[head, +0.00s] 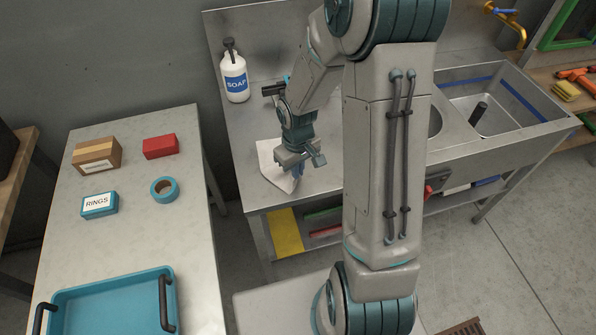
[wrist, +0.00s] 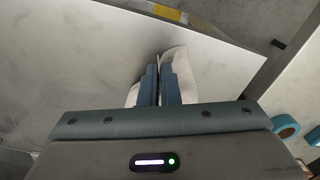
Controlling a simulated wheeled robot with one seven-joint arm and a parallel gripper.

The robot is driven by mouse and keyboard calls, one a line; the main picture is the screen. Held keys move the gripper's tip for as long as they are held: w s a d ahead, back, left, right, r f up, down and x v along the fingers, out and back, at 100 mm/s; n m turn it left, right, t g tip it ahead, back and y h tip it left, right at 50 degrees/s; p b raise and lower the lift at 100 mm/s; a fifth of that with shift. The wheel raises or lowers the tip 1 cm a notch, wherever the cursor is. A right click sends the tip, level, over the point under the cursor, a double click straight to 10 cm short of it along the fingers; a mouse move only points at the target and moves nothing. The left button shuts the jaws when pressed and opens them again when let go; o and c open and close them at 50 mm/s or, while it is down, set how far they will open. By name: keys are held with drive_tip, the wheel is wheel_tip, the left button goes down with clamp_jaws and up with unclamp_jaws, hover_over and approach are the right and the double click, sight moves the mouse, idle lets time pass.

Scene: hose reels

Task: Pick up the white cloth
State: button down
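The white cloth (head: 270,163) lies at the left front corner of the steel sink counter (head: 325,180), partly hidden by my gripper (head: 298,171) in the head view. In the wrist view, my gripper's two blue fingers (wrist: 159,78) are close together. The cloth (wrist: 180,72) bunches up at the fingertips and shows on both sides of them, with a fold pinched between. The cloth is still at the counter; whether any of it is clear of the surface is hard to tell.
A soap bottle (head: 234,77) stands at the counter's back left. The sink basin (head: 487,110) is to the right. A separate table (head: 135,240) at left holds a box (head: 98,156), red block (head: 160,146), rings tin (head: 99,205), tape roll (head: 165,189) and blue tray (head: 115,278).

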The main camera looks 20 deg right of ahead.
wheel_tip(320, 180, up, 7)
drive_tip(key=p, duration=0.4)
wheel_tip(320, 180, up, 18)
drive_tip(key=p, duration=0.1)
drive_tip(key=shift+p, duration=0.35)
drive_tip(key=shift+f, duration=0.15)
